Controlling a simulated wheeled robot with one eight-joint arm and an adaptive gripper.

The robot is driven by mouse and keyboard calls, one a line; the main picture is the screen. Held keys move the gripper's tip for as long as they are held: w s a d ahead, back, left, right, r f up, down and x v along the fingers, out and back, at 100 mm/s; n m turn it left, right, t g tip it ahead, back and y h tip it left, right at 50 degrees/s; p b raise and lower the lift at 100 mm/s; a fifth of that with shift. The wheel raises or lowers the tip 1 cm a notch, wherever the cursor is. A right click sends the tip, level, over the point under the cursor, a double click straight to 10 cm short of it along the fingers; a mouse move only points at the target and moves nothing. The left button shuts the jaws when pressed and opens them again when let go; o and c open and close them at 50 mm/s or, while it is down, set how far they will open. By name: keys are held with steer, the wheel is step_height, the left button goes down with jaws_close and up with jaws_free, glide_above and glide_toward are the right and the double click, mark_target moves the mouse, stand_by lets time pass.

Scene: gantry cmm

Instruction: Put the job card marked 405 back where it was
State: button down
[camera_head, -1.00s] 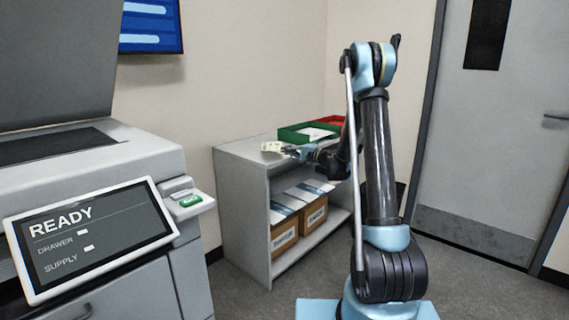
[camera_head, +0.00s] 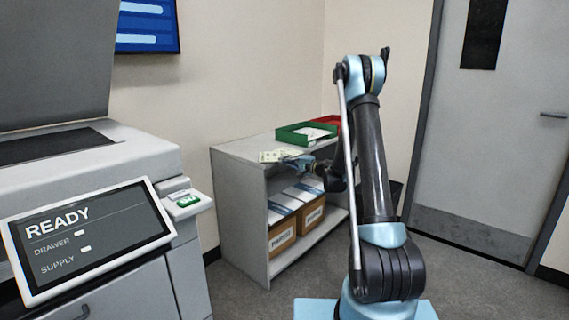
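A pale yellow-green card (camera_head: 270,156) is at the tip of my gripper (camera_head: 287,160), in front of the shelf unit's top at its left part. The gripper seems shut on the card's right end. The marking on the card is too small to read. A green tray (camera_head: 293,134) with white paper in it stands on the shelf unit (camera_head: 240,200). A red tray (camera_head: 328,120) stands behind it to the right, partly hidden by my arm.
A large grey machine (camera_head: 120,160) with a screen reading READY (camera_head: 88,237) fills the left. Cardboard boxes (camera_head: 283,238) sit on the lower shelf. A grey door (camera_head: 490,150) is at the right. The floor between machine and shelf unit is clear.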

steer(key=shift+f, duration=0.25)
steer(key=c, duration=2.3)
jaws_free()
steer(key=o, duration=0.5)
steer(key=shift+r, duration=0.1)
